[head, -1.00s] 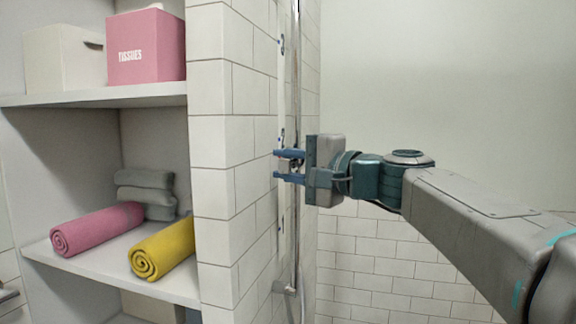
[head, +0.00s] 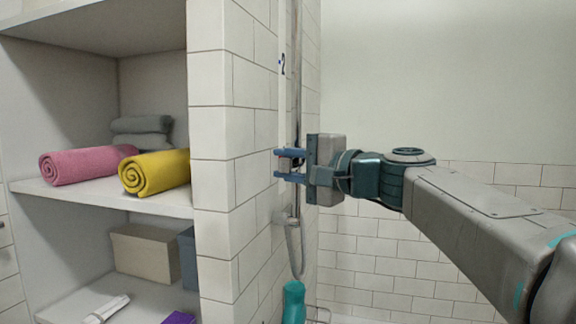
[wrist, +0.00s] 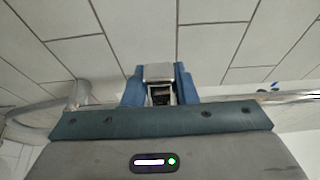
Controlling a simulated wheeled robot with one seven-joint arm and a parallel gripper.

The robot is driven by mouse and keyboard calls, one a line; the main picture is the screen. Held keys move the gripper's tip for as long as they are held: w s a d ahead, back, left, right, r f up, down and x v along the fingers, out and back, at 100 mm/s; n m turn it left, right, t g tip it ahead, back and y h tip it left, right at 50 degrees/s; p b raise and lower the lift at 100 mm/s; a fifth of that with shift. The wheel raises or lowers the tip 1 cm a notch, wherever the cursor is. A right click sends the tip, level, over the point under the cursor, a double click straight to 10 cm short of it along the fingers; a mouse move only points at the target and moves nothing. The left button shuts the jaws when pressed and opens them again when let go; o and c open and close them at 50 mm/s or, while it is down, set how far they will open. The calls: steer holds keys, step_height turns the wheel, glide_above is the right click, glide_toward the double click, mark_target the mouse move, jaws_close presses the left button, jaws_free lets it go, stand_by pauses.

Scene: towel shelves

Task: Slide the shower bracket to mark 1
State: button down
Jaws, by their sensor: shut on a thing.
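The shower bracket (head: 287,164) is a small piece on the vertical metal rail (head: 297,105), mostly hidden by my fingers. My gripper (head: 280,164) is shut on it, one blue finger above and one below. In the wrist view, the bracket's silver face (wrist: 158,72) sits between the two blue fingers. A strip with marks runs beside the rail; the mark "2" (head: 282,65) shows well above my gripper. I cannot make out a mark 1.
The tiled wall (head: 222,150) stands left of the rail. Shelves (head: 110,196) hold rolled pink and yellow towels. Below my gripper are the rail's lower mount (head: 287,218), a hose and a teal bottle (head: 293,303).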

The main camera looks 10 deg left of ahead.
steer(key=shift+f, duration=0.25)
steer(key=c, duration=1.2)
jaws_free()
steer(key=shift+o, duration=0.2)
steer(key=shift+d, duration=0.1)
steer(key=v, duration=1.3)
steer(key=shift+s+d, duration=0.25)
steer(key=s+d+f+n+g+h+p, duration=0.1)
steer(key=s+d+f+g+h+p, duration=0.1)
steer(key=f+h+p, duration=0.4)
steer(key=s+d+f+g+h+p, duration=0.1)
steer(key=s+f+h+p, duration=0.2)
steer(key=f, duration=0.5)
steer(key=s+d+f+n+g+h+p, duration=0.3)
steer(key=s+d+f+h+p, duration=0.3)
steer(key=s+d+f+p, duration=0.2)
steer(key=shift+s+d+f+n+h, duration=0.3)
steer(key=shift+d+f+n, duration=0.3)
steer(key=shift+n, duration=0.3)
